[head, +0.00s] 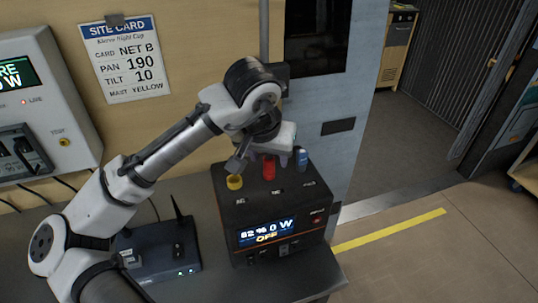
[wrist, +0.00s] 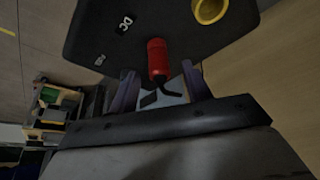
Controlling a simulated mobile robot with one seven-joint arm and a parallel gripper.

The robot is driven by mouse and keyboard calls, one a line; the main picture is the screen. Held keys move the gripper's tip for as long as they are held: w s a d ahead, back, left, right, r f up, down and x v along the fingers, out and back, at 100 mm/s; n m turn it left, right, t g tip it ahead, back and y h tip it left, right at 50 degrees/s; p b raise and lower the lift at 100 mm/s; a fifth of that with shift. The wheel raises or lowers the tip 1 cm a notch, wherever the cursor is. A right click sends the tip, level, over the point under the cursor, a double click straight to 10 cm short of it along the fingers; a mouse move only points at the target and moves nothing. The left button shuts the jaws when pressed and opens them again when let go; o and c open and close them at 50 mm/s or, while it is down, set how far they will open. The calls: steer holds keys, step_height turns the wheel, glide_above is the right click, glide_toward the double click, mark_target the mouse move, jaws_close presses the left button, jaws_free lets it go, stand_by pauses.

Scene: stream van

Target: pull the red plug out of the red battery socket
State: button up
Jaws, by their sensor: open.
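The red plug (head: 269,169) stands upright on top of the black battery box (head: 285,215), in the red battery socket, which it hides. In the wrist view the red plug (wrist: 157,57) shows as a red cylinder with a short dark cable bending from its near end. My gripper (wrist: 159,76) is open. Its two purple-grey fingers lie on either side of the plug's near end and cable, with gaps showing. In the head view my gripper is just above the box top at the plug, and its hand partly covers that area.
A yellow ring-shaped socket (head: 234,182) is left of the red plug, and a blue plug (head: 302,159) is right of it. The box display reads OFF. A black router (head: 158,250) with an antenna stands left on the counter. A wall is behind.

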steer(key=shift+x, duration=0.9)
steer(key=shift+c, duration=0.2)
jaws_close()
steer(key=shift+r+p, duration=0.3)
steer(key=shift+r+p, duration=0.3)
steer(key=shift+r, duration=0.05)
steer(key=shift+r+p, duration=0.65)
steer(key=shift+r, duration=0.1)
steer(key=shift+r+p, duration=1.4)
steer(key=shift+r, duration=0.1)
